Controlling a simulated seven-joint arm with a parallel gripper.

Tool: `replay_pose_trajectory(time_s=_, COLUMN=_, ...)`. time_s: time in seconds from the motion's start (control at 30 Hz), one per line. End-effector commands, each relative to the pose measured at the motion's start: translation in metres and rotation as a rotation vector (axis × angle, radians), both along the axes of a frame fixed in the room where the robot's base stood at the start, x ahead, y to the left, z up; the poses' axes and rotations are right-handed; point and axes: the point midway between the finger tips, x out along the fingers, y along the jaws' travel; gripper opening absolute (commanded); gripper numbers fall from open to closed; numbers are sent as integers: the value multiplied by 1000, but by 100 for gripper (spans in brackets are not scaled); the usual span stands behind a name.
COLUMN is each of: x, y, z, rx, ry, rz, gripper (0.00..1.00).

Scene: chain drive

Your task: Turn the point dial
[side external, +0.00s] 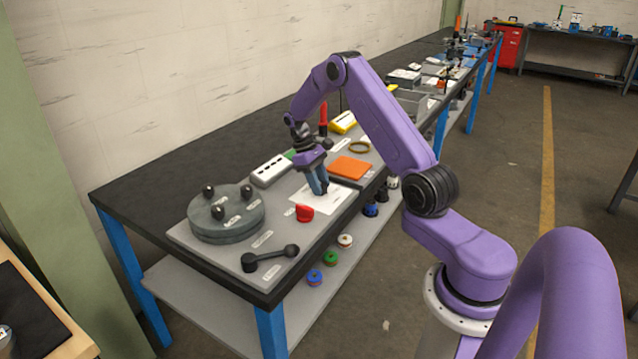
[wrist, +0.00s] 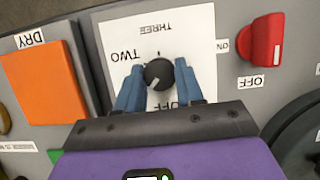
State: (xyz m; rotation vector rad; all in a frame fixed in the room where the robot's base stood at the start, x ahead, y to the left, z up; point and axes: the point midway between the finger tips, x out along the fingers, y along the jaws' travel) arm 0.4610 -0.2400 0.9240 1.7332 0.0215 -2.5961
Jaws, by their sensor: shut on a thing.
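The point dial (wrist: 158,73) is a small round black knob on a white card (wrist: 205,25). The card reads THREE at the top, TWO at the left and OFF at the bottom, upside down in the wrist view. A pale mark on the knob seems to point to the picture's lower left. My gripper (wrist: 159,84) has its blue fingers on both sides of the knob and is shut on it. In the side view my gripper (side external: 319,190) points down at the card, and its fingers hide the knob there.
A red switch (wrist: 267,38) marked ON and OFF is right of the card in the wrist view. An orange square pad (wrist: 45,82) is left, by a DRY label. In the side view a grey round turntable (side external: 226,222) with black knobs and a black lever (side external: 270,257) stand nearer.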

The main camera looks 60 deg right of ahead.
Motion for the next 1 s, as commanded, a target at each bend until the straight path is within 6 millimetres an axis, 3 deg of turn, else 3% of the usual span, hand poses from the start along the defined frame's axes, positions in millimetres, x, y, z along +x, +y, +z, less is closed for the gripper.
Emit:
replay_pose_trajectory(time_s=0.4, x=1, y=-2, z=1, rx=-2, ry=-2, rz=-236, gripper=6)
replay_pose_trajectory(time_s=1.0, x=1, y=-2, z=2, rx=-1, ry=-3, rz=-287, gripper=6)
